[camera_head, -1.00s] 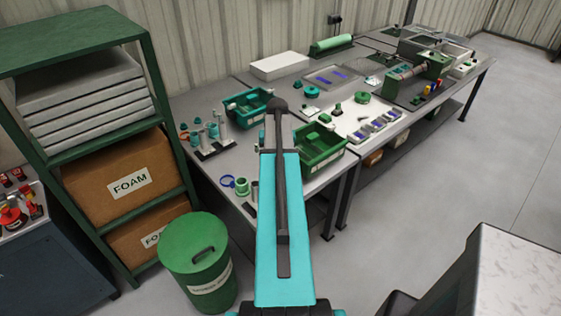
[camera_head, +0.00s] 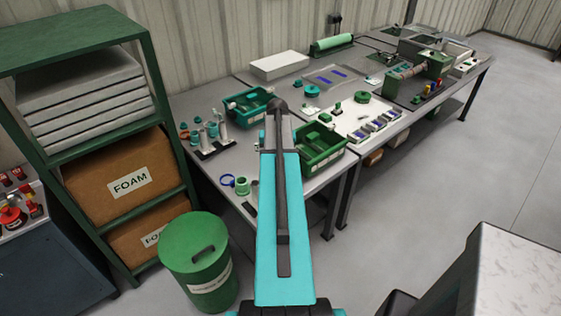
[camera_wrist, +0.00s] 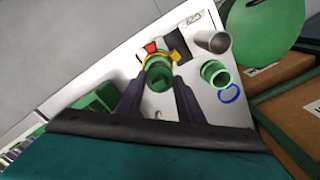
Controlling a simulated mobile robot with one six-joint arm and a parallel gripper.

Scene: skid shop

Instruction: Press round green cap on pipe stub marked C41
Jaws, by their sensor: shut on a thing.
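In the wrist view, my gripper (camera_wrist: 158,88) is shut on a round green cap (camera_wrist: 158,74), held between its two dark fingers. A grey metal pipe stub (camera_wrist: 212,41) stands up and to the right of the cap, apart from it. A small white label (camera_wrist: 193,18) lies beside the stub, but I cannot read its mark with certainty.
A green hollow cylinder (camera_wrist: 215,73) and a blue ring (camera_wrist: 230,93) are right of my gripper. A yellow ring-shaped part (camera_wrist: 176,57) and a red part (camera_wrist: 150,47) are just beyond it. Green bins (camera_head: 319,150) stand on the bench near my arm. A green drum (camera_head: 199,262) stands on the floor.

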